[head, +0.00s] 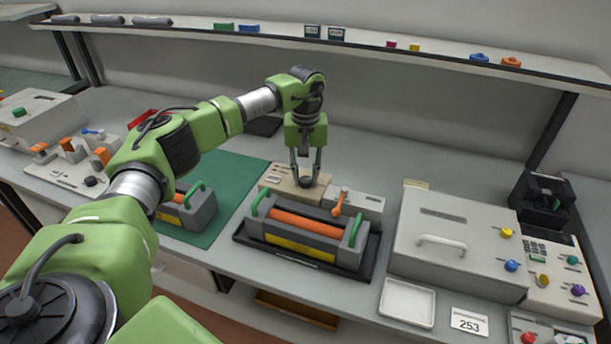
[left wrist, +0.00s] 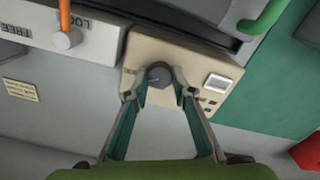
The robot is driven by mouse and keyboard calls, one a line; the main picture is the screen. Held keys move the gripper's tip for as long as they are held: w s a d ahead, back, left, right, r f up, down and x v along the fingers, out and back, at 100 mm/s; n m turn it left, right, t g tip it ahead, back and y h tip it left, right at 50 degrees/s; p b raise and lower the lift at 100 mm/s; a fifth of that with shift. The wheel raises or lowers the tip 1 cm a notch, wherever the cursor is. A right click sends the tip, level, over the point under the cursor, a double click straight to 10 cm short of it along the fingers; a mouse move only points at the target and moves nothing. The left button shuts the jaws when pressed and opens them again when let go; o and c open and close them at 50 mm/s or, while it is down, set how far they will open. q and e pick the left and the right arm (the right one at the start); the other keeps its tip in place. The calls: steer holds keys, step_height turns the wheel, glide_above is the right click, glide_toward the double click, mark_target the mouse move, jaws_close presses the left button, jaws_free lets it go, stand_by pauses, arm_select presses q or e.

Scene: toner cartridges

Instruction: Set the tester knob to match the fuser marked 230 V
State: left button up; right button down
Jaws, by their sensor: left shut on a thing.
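The tester is a small beige box (head: 276,184) behind the fuser, and it also fills the middle of the left wrist view (left wrist: 200,58). Its round dark knob (left wrist: 158,77) sits between the fingers of my left gripper (head: 306,172), which points down and is shut on it. A pale pointer line shows on the knob, but its setting is unclear. A fuser with an orange roller (head: 305,222), green handles and a yellow label lies in a black tray. A second fuser (head: 197,212) on the green mat is partly hidden by my arm. No voltage marking is readable. My right gripper is out of view.
A white box (head: 366,206) with an orange lever (head: 341,198) and FREE and LOCK labels adjoins the tester. A large grey-white unit (head: 448,238) stands right, with a white tray (head: 407,303) and a 253 card (head: 469,321) in front. A shelf (head: 400,53) runs behind.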

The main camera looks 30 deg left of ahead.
mark_target(306, 178)
arm_select(q)
steer(key=shift+m, duration=0.8)
steer(key=o, duration=1.1)
steer(key=shift+r, duration=0.1)
step_height(306, 178, up, 12)
